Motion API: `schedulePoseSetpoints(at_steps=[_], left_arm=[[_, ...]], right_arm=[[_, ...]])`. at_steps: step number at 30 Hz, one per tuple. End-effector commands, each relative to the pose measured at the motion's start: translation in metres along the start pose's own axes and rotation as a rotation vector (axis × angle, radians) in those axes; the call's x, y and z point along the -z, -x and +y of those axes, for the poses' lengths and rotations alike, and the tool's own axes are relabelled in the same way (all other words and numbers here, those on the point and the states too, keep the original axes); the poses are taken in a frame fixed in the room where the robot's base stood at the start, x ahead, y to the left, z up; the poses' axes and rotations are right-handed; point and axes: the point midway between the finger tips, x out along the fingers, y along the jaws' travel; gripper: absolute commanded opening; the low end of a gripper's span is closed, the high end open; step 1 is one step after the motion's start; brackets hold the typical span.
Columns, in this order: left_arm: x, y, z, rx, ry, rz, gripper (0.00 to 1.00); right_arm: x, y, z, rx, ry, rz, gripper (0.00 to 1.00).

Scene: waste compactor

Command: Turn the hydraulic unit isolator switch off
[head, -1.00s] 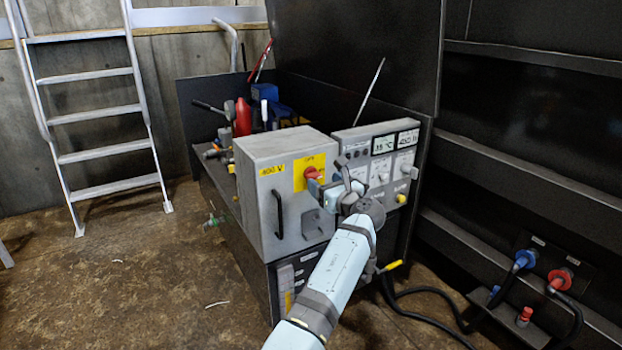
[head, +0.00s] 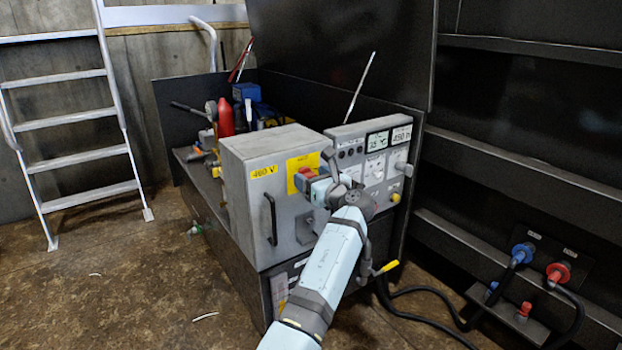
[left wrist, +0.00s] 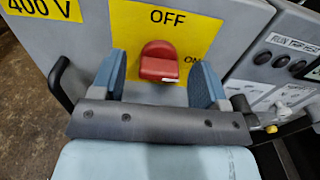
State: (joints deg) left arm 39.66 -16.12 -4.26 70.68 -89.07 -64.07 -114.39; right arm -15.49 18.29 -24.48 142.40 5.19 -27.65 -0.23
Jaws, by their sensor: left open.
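The isolator switch is a red knob (left wrist: 159,62) on a yellow plate (left wrist: 198,32) marked OFF at the top and ON at the right. It sits on the front of a grey cabinet (head: 245,215) with a 400 V label. In the left wrist view, my left gripper (left wrist: 157,78) is open, with one blue-grey finger on each side of the knob. Neither finger visibly grips it. In the head view, my left gripper (head: 312,184) is in front of the switch and hides most of the knob. My right gripper is not in view.
A black handle (head: 271,219) stands out on the cabinet door. A control panel (head: 375,160) with knobs and displays is right of the cabinet. A yellow-handled lever (head: 388,267) is low beside my arm. Black cables lie on the floor at right.

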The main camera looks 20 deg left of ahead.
Motion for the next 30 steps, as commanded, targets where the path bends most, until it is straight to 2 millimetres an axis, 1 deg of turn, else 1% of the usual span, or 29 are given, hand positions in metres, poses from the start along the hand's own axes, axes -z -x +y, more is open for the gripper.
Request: schedulePoseSetpoints(at_steps=[3,4,10,11,20,26,30], left_arm=[[0.000,0.000,0.000,0.000,0.000,0.000,0.68],[0.000,0.000,0.000,0.000,0.000,0.000,0.66],[0.000,0.000,0.000,0.000,0.000,0.000,0.20],[0.000,0.000,0.000,0.000,0.000,0.000,0.19],[-0.002,0.000,0.000,0.000,0.031,0.000,0.19],[-0.004,0.000,0.002,-0.001,0.130,0.000,0.19],[-0.004,-0.001,0.002,-0.001,0.240,-0.002,0.19]], right_arm=[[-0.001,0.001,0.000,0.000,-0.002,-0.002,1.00],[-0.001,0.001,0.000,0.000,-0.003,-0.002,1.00],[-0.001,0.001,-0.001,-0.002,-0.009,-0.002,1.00],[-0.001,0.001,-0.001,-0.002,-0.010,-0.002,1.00],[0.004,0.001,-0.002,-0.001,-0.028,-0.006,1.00],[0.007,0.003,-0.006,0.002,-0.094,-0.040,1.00],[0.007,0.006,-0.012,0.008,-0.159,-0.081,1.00]])
